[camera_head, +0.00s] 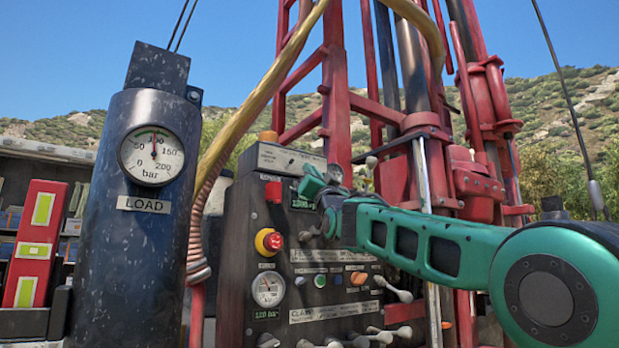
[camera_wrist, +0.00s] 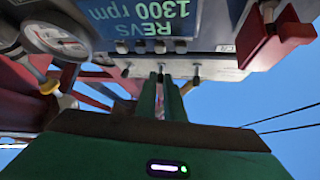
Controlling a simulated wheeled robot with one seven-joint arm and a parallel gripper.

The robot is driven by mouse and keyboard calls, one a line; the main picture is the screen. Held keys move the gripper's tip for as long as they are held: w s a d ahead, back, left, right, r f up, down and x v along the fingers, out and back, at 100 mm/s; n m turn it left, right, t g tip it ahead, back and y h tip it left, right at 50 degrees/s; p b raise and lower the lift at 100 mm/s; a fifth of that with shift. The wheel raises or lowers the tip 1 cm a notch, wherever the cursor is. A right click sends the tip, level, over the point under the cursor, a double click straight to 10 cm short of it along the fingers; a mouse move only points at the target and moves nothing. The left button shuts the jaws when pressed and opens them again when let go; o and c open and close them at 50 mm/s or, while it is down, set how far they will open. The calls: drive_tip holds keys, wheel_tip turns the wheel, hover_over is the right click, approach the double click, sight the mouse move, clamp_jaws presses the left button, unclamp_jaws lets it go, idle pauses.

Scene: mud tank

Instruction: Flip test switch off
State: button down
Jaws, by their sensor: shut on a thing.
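My gripper (camera_head: 314,180) is up at the top of the dark control panel (camera_head: 254,228), beside the small green-lit display. In the wrist view, its two green fingers (camera_wrist: 161,90) are close together around the middle one of three small toggle switches (camera_wrist: 161,75). The fingers hide part of that toggle. The other two toggles, one to the left (camera_wrist: 125,70) and one to the right (camera_wrist: 195,78), stand free of the fingers. The labels by the toggles are too small to read, so I cannot tell by name which is the test switch.
A display (camera_wrist: 140,18) reads "REVS 1300 rpm". A red switch (camera_wrist: 275,38) sticks out nearby. On the panel are a red emergency stop button (camera_head: 269,242), a dial (camera_head: 267,289) and several levers. A yellow hose (camera_head: 245,108) and the red drill mast (camera_head: 336,100) stand close by.

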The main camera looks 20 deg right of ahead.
drive_tip(key=shift+w+d+f, duration=0.1)
drive_tip(key=shift+d+f, duration=0.05)
drive_tip(key=c, duration=1.9)
unclamp_jaws()
drive_tip(key=shift+o, duration=0.2)
drive_tip(key=v, duration=1)
drive_tip(key=shift+s+f, duration=0.25)
drive_tip(key=shift+f, duration=0.1)
